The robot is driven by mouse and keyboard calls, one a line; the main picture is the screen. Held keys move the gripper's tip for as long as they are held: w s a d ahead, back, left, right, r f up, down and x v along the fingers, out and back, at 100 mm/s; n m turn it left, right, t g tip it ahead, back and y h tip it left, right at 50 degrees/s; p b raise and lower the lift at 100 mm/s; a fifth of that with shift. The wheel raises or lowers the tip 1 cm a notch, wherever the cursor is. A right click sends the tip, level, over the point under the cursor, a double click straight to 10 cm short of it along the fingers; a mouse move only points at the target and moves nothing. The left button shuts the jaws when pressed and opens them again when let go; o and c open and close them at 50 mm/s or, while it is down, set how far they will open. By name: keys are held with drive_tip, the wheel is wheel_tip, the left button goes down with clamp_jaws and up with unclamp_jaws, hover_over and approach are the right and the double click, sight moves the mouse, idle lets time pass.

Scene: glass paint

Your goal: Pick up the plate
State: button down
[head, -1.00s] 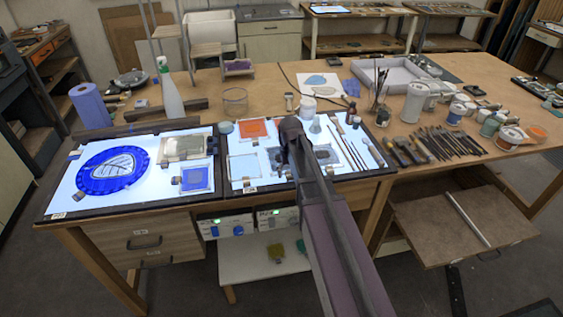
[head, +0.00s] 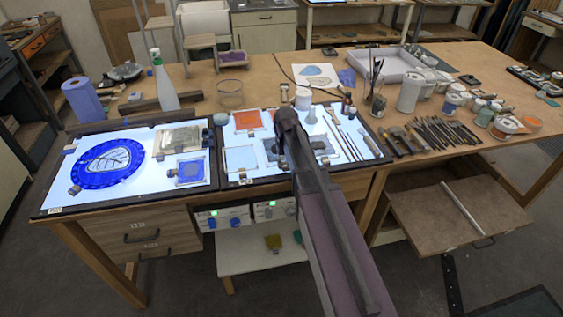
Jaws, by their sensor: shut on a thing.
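My gripper (head: 288,143) is over the right light panel (head: 233,185), seen from behind and above. A dark grey glass plate (head: 320,143) shows on both sides of it, and my gripper is shut on this plate. The fingertips and the middle of the plate are hidden behind my arm, so I cannot tell whether the plate is clear of the panel. A round blue plate with a pale leaf pattern (head: 83,175) lies on the left light panel (head: 60,190), apart from my gripper.
Orange (head: 248,120) and pale blue (head: 241,158) glass squares lie left of my gripper. Thin brushes (head: 343,135) lie to its right. A white jar (head: 303,98) and dark bottles stand behind. Tools (head: 445,133) and paint jars crowd the right side.

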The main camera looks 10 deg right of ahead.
drive_tip(key=shift+r+p, duration=1.45)
drive_tip(key=shift+r, duration=0.05)
drive_tip(key=s+a+r+p, duration=0.1)
drive_tip(key=s+a, duration=0.2)
drive_tip(key=s, duration=1.2)
drive_tip(key=shift+s+r+p, duration=0.35)
drive_tip(key=shift+r, duration=0.05)
drive_tip(key=shift+f+b, duration=0.35)
